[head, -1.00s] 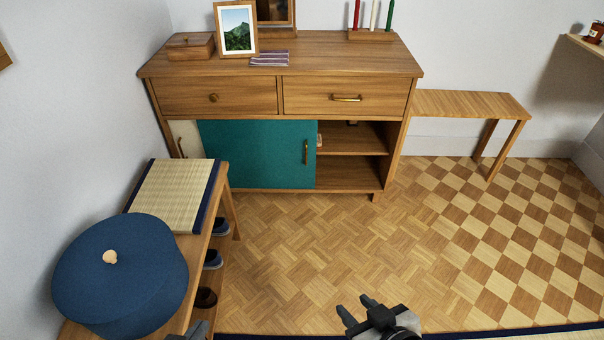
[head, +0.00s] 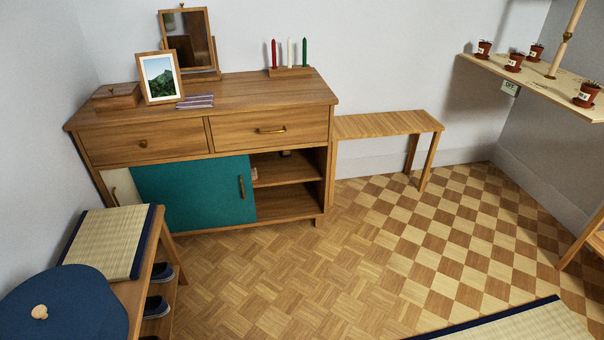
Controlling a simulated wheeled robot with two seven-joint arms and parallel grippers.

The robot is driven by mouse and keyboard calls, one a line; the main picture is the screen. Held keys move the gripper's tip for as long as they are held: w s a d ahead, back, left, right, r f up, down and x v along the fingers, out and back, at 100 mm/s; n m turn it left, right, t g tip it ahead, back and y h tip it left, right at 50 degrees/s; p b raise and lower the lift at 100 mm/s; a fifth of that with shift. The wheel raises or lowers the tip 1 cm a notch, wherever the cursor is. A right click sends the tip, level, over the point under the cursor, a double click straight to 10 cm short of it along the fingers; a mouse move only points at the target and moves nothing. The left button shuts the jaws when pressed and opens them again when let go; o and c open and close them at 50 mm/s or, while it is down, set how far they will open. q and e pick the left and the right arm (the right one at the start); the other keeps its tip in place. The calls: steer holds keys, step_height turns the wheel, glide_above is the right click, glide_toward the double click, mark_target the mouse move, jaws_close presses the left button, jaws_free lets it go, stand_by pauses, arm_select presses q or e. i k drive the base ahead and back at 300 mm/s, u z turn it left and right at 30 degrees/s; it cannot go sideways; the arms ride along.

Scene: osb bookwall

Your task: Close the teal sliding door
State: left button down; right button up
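The teal sliding door (head: 194,194) is in the lower front of the wooden sideboard (head: 205,110) in the head view. It covers the middle of the lower front. Its brass bar handle (head: 241,187) is near its right edge. To its right the open compartment (head: 287,187) shows a shelf with small items at its left, partly hidden by the door. Neither gripper is in view.
A bench with a tatami top (head: 106,244) and shoes below stands at front left, with a blue round cushion (head: 65,305) on it. A low wooden table (head: 385,125) stands right of the sideboard. Parquet floor (head: 290,270) before the sideboard is clear. A tatami mat (head: 520,326) lies at lower right.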

mark_target(214, 191)
steer(key=z, duration=0.55)
steer(key=i, duration=1.35)
steer(key=u, duration=0.55)
steer(key=i, duration=1.1)
steer(key=u, duration=1.25)
steer(key=i, duration=0.6)
steer(key=z, duration=0.05)
